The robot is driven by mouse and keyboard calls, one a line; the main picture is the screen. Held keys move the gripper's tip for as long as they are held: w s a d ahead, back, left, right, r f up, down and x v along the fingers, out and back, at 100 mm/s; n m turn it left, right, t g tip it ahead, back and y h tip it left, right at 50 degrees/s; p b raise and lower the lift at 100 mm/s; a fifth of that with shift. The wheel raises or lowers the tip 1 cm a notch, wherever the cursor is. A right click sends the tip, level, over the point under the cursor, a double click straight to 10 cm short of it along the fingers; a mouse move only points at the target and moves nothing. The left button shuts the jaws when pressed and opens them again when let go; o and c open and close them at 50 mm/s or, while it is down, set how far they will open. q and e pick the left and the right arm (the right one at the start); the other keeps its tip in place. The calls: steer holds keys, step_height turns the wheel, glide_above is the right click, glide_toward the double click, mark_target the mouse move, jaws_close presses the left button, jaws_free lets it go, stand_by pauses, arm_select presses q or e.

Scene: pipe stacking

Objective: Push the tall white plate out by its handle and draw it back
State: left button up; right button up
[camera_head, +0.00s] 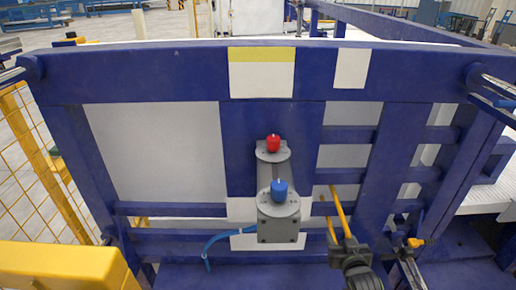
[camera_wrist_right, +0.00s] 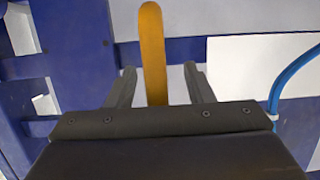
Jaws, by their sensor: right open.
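A tall white plate (camera_head: 344,156) shows behind the blue bars, right of the middle of the head view. A thin yellow handle (camera_head: 341,214) stands in front of its lower part; where it joins the plate is unclear. In the right wrist view the handle (camera_wrist_right: 153,45) is an orange-yellow bar between my two dark fingers. My right gripper (camera_head: 349,246) is at the handle's lower end. In the wrist view the gripper (camera_wrist_right: 160,88) is open, with a gap on each side of the handle. My left gripper is not in view.
A blue frame (camera_head: 270,120) surrounds the plates. A grey device with a red knob (camera_head: 273,143) and a blue knob (camera_head: 279,188) stands left of the handle, with a blue hose (camera_head: 216,240). A yellow-topped fitting (camera_head: 415,243) is right of my gripper. A yellow block (camera_head: 60,266) fills the lower left.

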steer(key=shift+r, duration=0.1)
steer(key=shift+s+p, duration=0.65)
steer(key=shift+s, duration=0.15)
steer(key=s+p, duration=0.3)
steer(key=s, duration=0.3)
steer(key=shift+s+a, duration=0.15)
steer(key=shift+s, duration=0.05)
steer(key=s+d+f+g, duration=0.1)
steer(key=s+f+g, duration=0.3)
steer(key=s+f, duration=0.6)
steer(key=s+d+f+g, duration=0.1)
steer(key=s+f+g, duration=0.2)
steer(key=s+f, duration=0.8)
steer(key=s+f+g, duration=0.3)
steer(key=s+f, duration=0.4)
steer(key=s, duration=0.3)
steer(key=s+f+g, duration=0.3)
steer(key=s+f, duration=0.5)
steer(key=s, duration=0.3)
steer(key=shift+d, duration=0.4)
